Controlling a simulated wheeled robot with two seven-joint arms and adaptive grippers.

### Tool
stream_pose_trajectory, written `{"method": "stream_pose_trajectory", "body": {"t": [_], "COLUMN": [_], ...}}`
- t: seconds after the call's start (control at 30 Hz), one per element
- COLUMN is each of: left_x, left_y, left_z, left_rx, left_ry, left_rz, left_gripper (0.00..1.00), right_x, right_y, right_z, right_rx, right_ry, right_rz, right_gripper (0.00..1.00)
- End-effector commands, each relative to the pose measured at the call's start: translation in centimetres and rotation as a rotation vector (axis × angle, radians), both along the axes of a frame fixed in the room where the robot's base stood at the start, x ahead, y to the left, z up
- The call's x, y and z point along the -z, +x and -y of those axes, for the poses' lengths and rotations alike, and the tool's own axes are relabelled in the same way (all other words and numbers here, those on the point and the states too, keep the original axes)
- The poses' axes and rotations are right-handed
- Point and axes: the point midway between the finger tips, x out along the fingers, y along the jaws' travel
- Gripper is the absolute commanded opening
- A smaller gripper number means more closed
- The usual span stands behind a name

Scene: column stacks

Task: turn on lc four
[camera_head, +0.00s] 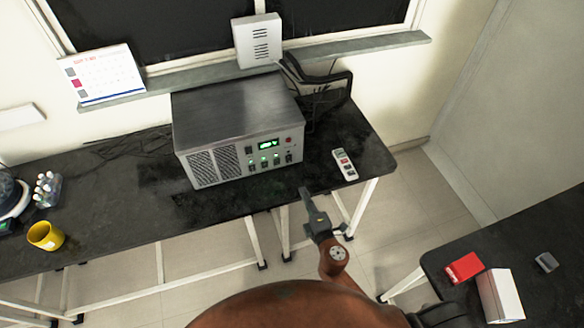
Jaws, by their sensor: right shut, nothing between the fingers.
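A grey metal instrument box (235,105) stands on the black bench. Its front panel has a lit green display (269,144), a red button (289,140) and a row of small switches (264,161) with green lights above some of them. The labels are too small to read, so I cannot tell which switch is LC four. My right gripper (305,193) is shut and empty. In the picture it is just below and right of the panel, apart from the switches. My left gripper is out of view.
A white remote (344,164) lies on the bench right of the box. A yellow mug (45,236) and small bottles (46,188) stand at the left. A second table at lower right holds a red box (464,268) and a white box (499,296).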

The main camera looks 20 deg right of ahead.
Motion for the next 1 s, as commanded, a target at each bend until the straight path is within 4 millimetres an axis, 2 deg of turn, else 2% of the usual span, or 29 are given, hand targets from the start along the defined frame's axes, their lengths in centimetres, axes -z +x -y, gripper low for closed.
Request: {"method": "stream_pose_trajectory", "body": {"t": [0.13,0.23,0.7,0.8,1.0], "left_x": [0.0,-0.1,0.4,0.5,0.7], "left_y": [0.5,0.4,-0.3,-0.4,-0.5], "left_z": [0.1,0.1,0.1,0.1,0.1], "left_rx": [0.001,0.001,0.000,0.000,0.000], "left_ry": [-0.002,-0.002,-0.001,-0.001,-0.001], "left_rz": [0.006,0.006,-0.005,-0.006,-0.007], "left_gripper": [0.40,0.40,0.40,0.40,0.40], "right_x": [0.0,0.2,1.4,1.6,1.8], "right_y": [0.6,1.7,10.9,12.3,13.7], "right_z": [0.0,-0.1,-0.4,-0.4,-0.5], "right_rx": [0.000,-0.001,0.001,0.001,0.001], "right_ry": [0.001,0.000,0.001,0.001,0.002], "right_rz": [0.001,0.001,0.000,0.000,-0.002], "right_gripper": [0.00,0.00,0.00,0.00,0.00]}}
